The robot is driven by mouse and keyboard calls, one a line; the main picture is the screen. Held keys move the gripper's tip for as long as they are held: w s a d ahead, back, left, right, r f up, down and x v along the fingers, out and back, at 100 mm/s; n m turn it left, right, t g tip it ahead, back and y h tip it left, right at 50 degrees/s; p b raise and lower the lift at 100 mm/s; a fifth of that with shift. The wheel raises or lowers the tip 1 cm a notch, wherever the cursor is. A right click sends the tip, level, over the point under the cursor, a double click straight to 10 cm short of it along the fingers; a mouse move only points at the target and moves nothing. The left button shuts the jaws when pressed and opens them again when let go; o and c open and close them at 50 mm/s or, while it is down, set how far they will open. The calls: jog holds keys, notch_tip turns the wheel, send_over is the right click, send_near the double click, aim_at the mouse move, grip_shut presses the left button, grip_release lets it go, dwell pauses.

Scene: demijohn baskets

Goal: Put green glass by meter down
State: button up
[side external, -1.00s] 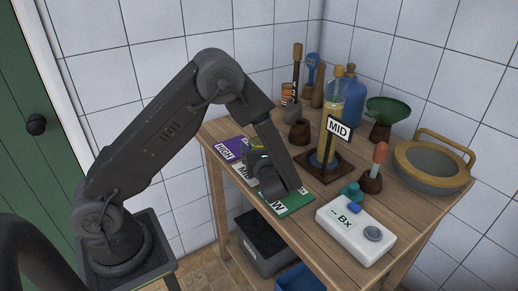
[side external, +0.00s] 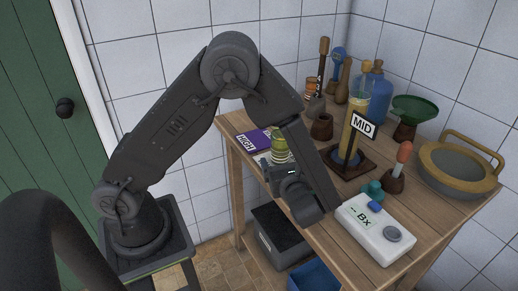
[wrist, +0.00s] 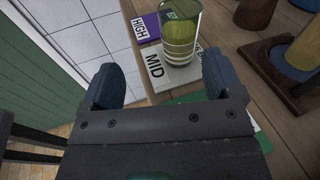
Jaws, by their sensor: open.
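The green glass (side external: 279,147) stands upright on the mat strip at the table's left edge. In the wrist view the green glass (wrist: 180,38) has pale bands and stands on the grey MID card (wrist: 160,73). My gripper (side external: 281,172) is on the near side of the glass in the side view. In the wrist view my gripper (wrist: 160,75) has its two fingers wide apart, with nothing between them and the glass beyond their tips. The white meter (side external: 376,228) reads "-- Bx" and lies at the table's front, right of my gripper.
The purple HIGH card (side external: 253,140) lies behind the glass. A tall cylinder with a MID flag (side external: 363,126) stands on a dark base. A red-topped dropper (side external: 404,152), a green funnel (side external: 414,109) and a basket (side external: 461,165) stand to the right.

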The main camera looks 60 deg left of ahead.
jog(key=s+a+r+n+g+h, duration=0.2)
jog(key=s+r+n+g+h, duration=0.3)
jog(key=s+r+n+h, duration=0.45)
jog(key=s+d+r+n+t+h, duration=0.5)
jog(key=s+d+n+h, duration=0.1)
jog(key=n, duration=0.5)
jog(key=shift+d+r+t+h, duration=0.15)
jog(key=shift+d+t+h, duration=0.05)
jog(key=shift+t+h, duration=0.15)
